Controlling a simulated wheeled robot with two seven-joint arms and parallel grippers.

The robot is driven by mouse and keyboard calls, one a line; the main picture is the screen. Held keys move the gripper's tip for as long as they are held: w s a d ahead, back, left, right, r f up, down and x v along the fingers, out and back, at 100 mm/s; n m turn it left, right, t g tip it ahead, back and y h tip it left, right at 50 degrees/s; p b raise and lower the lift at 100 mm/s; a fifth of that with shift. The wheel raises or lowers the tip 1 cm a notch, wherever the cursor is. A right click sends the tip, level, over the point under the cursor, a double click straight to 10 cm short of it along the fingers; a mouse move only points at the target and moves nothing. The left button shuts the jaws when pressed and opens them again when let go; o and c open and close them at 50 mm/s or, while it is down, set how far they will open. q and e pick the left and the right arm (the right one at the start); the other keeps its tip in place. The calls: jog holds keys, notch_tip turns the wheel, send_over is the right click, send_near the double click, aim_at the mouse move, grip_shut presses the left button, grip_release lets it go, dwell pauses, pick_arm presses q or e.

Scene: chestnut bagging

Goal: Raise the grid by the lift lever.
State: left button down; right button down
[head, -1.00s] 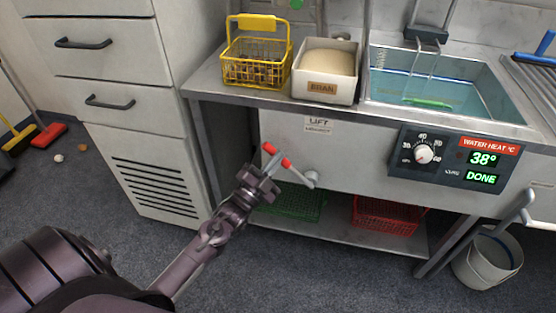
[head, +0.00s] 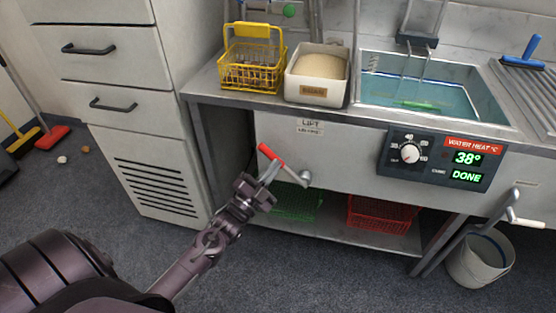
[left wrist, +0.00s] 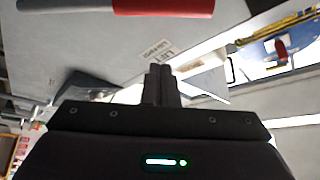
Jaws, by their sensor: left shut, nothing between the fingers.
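The lift lever (head: 275,158) has a red handle and a grey arm that runs to a pivot on the front panel, under the LIFT label (head: 310,126). The handle also crosses the top of the left wrist view (left wrist: 165,5). My left gripper (head: 269,173) is shut and empty, just below the red handle. In the left wrist view its closed fingertips (left wrist: 160,70) show a gap to the handle. The wire grid frame (head: 416,78) stands in the blue water bath, with a green piece (head: 415,105) low in it. My right gripper is not in view.
A yellow wire basket (head: 254,62) and a bran box (head: 318,72) stand on the counter. Green (head: 298,203) and red (head: 380,213) crates sit on the shelf below. The control panel (head: 440,158) reads 38° and DONE. A bucket (head: 480,262) stands at the right.

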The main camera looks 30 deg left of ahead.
pick_arm(q)
jog(key=v, duration=0.6)
jog(key=shift+a+f, duration=0.2)
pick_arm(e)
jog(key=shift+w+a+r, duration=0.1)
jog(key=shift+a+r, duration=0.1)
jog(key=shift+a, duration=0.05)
